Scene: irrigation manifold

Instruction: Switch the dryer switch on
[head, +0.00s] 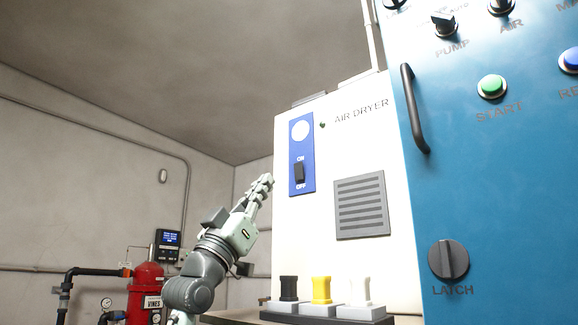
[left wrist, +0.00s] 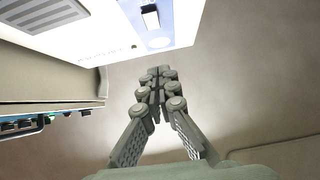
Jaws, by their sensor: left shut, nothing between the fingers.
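The dryer switch (head: 299,173) is a black rocker on a blue plate (head: 308,135), between the labels ON above and OFF below. Which way it is tipped is too small to tell. The plate is on the front of the white air dryer (head: 359,144). The switch also shows at the top of the left wrist view (left wrist: 150,17). My left gripper (head: 265,181) is shut and empty, its fingertips just left of the switch plate and apart from the switch in the picture. In the left wrist view the fingertips (left wrist: 157,74) are together. My right gripper is out of view.
A blue cabinet with a black handle (head: 413,108) and a latch knob (head: 448,260) stands at the right. Black, yellow (head: 321,290) and white knobs stand below the dryer. A red tank (head: 146,290) stands at the lower left. Open space lies left of the dryer.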

